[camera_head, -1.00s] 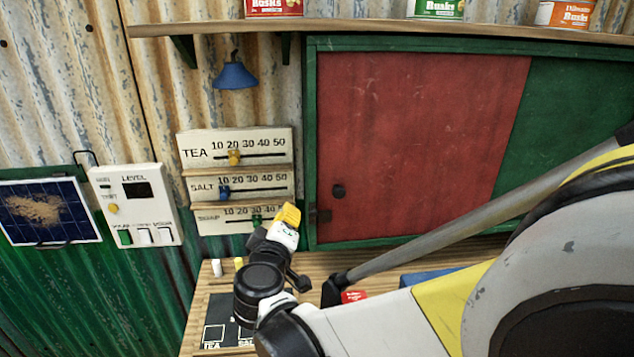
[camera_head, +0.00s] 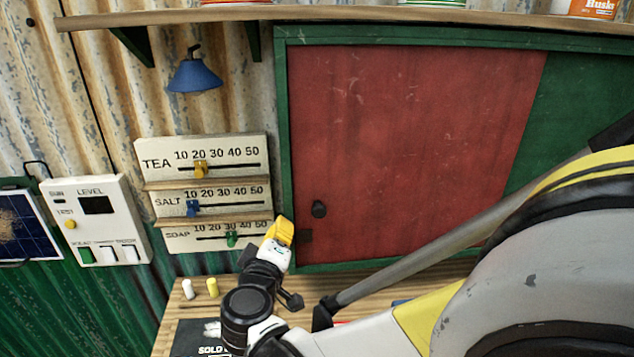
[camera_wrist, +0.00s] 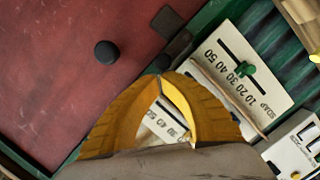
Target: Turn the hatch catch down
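The red hatch (camera_head: 410,140) is closed in its green frame. A round dark knob (camera_head: 319,209) is on it, also in the wrist view (camera_wrist: 107,52). The small dark catch (camera_head: 306,236) sits at the hatch's lower left edge, below the knob. In the wrist view the catch (camera_wrist: 178,44) shows just beyond my fingertips. How far it is turned is hard to tell. My gripper (camera_head: 283,222) has yellow fingers that meet at the tips in the wrist view (camera_wrist: 162,76). It is close to the catch; whether they touch is unclear.
Slider boards marked tea (camera_head: 247,149), salt (camera_head: 257,184) and soap (camera_head: 260,219) hang left of the hatch. A wooden counter (camera_head: 177,318) lies below, with small white and yellow pegs. A shelf (camera_head: 350,15) runs above, and a blue lamp (camera_head: 194,76) hangs upper left.

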